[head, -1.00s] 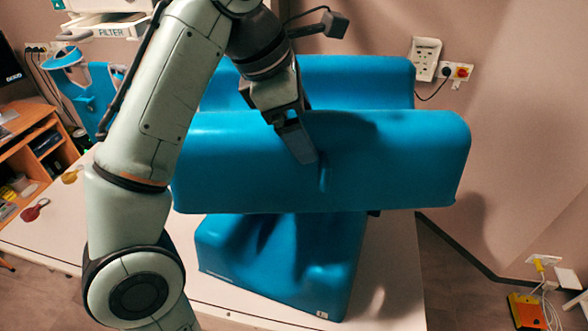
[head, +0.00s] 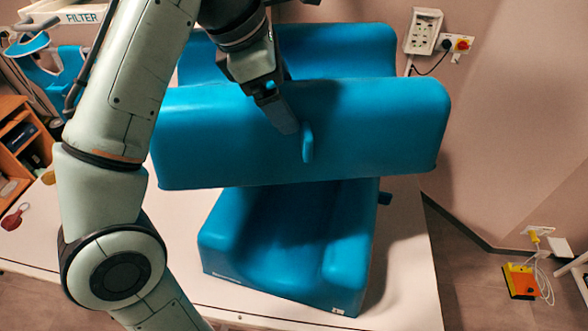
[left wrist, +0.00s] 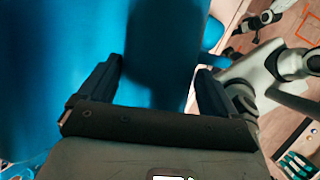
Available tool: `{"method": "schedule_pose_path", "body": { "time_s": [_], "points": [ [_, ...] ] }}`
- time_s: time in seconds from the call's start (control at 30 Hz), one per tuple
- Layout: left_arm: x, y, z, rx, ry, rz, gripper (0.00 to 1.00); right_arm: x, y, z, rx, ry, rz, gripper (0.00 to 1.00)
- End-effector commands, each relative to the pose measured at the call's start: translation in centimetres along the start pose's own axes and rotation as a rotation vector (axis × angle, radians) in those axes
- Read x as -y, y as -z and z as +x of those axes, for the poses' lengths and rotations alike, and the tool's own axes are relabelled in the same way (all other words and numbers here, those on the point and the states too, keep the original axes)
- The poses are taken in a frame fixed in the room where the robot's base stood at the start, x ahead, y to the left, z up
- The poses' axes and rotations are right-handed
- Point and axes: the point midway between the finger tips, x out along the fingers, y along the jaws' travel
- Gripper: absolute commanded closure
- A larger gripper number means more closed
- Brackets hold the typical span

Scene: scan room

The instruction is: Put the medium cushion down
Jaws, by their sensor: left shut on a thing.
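The medium cushion appears to be the long blue block (head: 385,130) in the head view. My left gripper (head: 298,135) is shut on it near its middle, with a fingertip showing by a raised blue ridge. The cushion is roughly level and overlaps a contoured blue cushion (head: 285,235) on the white table; whether they touch is not clear. In the left wrist view, the two fingers of my left gripper (left wrist: 155,85) stand either side of the blue cushion (left wrist: 158,60). My right gripper is not in view.
Another blue cushion (head: 345,45) stands behind the held one. The white table (head: 405,270) has bare surface at the front right. A red tag (head: 15,216) lies at its left. Wall sockets (head: 423,32) and a yellow-orange box (head: 521,281) are at the right.

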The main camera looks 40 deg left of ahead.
Motion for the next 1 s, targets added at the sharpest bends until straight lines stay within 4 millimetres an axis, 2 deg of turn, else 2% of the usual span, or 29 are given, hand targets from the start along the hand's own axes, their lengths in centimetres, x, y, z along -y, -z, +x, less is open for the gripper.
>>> {"method": "schedule_pose_path", "body": {
  "time_s": [0.17, 0.4, 0.6, 0.7, 1.0],
  "points": [
    [0.5, 0.9, 1.8, 0.001, -0.005, -0.004, 0.94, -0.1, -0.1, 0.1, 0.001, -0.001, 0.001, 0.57],
    [1.8, 3.3, 7.5, -0.003, 0.002, -0.004, 0.94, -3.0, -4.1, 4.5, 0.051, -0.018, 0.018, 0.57],
    [2.6, 4.8, 11.4, 0.002, -0.002, -0.002, 0.94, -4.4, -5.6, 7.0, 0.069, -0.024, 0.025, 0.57],
    [2.8, 5.3, 12.7, 0.003, -0.004, -0.002, 0.94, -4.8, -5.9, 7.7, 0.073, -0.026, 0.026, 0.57],
    [3.2, 6.1, 14.7, 0.005, -0.005, -0.001, 0.94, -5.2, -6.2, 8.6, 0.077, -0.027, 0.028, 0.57]
  ]
}}
